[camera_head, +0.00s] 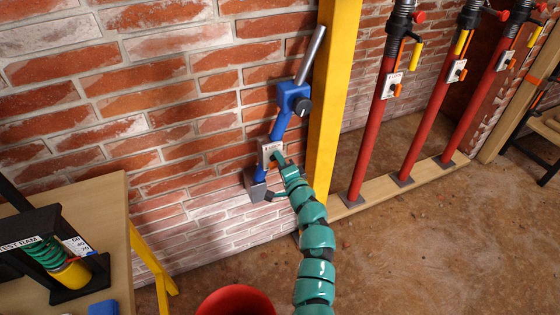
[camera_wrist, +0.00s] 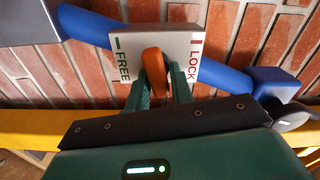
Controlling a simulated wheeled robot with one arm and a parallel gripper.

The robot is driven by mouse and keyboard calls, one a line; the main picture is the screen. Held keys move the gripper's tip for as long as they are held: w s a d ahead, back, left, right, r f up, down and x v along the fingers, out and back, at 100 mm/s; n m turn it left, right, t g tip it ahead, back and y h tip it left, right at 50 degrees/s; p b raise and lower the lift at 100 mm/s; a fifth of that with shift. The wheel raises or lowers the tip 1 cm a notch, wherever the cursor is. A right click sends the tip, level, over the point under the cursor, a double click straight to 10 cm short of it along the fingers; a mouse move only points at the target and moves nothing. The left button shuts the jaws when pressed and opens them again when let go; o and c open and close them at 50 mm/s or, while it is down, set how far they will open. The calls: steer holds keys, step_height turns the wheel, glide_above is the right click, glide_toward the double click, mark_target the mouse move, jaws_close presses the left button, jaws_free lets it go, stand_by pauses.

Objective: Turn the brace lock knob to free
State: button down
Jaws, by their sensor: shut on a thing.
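The blue brace (camera_head: 277,130) leans against the brick wall, with a grey rod at its top and a grey foot at its base. Its white lock plate (camera_head: 268,149) also shows in the wrist view (camera_wrist: 185,40), with FREE at the left and LOCK at the right. The orange lock knob (camera_wrist: 154,64) stands between the two words, its far end leaning slightly towards FREE. My gripper (camera_wrist: 160,84) is shut on the knob, a green finger on each side. In the head view my gripper (camera_head: 278,160) is at the plate and hides the knob.
A yellow post (camera_head: 335,100) stands close right of the brace. Several red props (camera_head: 373,130) stand beyond it on a wooden sill (camera_head: 425,173). A wooden table (camera_head: 105,215) with a test ram (camera_head: 60,262) is at the left. A red bucket (camera_head: 235,300) is at the bottom.

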steer(key=shift+f+m, duration=0.1)
steer(key=shift+m, duration=1.1)
steer(key=c, duration=1.4)
jaws_free()
steer(key=shift+o, duration=0.2)
steer(key=v, duration=1.7)
steer(key=shift+s+d+p, duration=0.2)
steer(key=shift+p, duration=0.1)
steer(key=shift+f, duration=0.1)
